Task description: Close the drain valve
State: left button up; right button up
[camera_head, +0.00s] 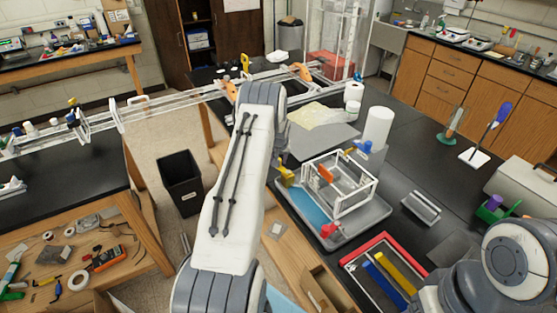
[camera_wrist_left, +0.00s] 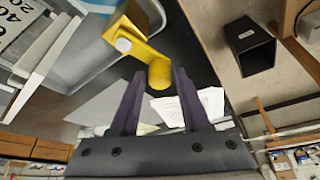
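A yellow valve-like part (camera_head: 286,177) sits at the left edge of the grey tray (camera_head: 375,217), beside a clear box with a white frame (camera_head: 357,198). In the left wrist view the yellow part (camera_wrist_left: 122,38) has a pale round fitting and a short cylindrical end. My left gripper (camera_wrist_left: 159,73) is open, with its dark fingers on either side of that cylindrical end; I cannot tell whether they touch it. In the head view the left gripper is hidden behind my left arm. My right arm shows at the lower right; its gripper is out of view.
A red part (camera_head: 329,231) and a blue part (camera_head: 363,147) are also at the box. A white roll (camera_head: 378,127) stands behind it. A red-edged tray (camera_head: 385,268) lies in front. A black bin (camera_head: 181,181) stands on the floor to the left.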

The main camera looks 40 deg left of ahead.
pick_arm(q)
grip_shut()
jog(key=shift+w+f+m+h+b, duration=0.2)
jog(key=shift+w+m+h+b, duration=0.2)
jog(key=shift+m+b, duration=0.4)
jog(key=shift+w+m+b, duration=0.1)
jog(key=shift+m+b, duration=0.2)
jog(key=shift+m, duration=0.1)
jog(key=shift+w+d+r+m+t+b, duration=0.15)
jog(key=shift+m+t+b, duration=0.15)
